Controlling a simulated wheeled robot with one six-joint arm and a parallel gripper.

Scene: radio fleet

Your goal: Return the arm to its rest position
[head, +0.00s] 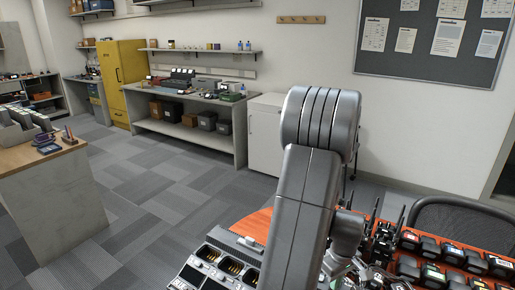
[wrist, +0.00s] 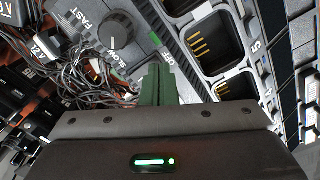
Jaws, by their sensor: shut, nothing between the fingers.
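My gripper (wrist: 158,84) shows in the wrist view with its green fingers together and nothing between them. It points at a dark grey charger panel with a round black knob (wrist: 109,30) marked SLOW and FAST. Whether the fingertips touch the panel I cannot tell. In the head view my grey arm rises in front of me and bends over the orange-topped table (head: 257,224); the fingers cannot be made out there.
A multi-bay charger (head: 228,264) stands on the table left of my arm; its empty bays (wrist: 209,45) show contacts. Many black radios (head: 455,257) crowd the table's right side. Tangled cables (wrist: 85,60) lie beside the knob. A chair (head: 462,212) stands behind. Carpet at left is clear.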

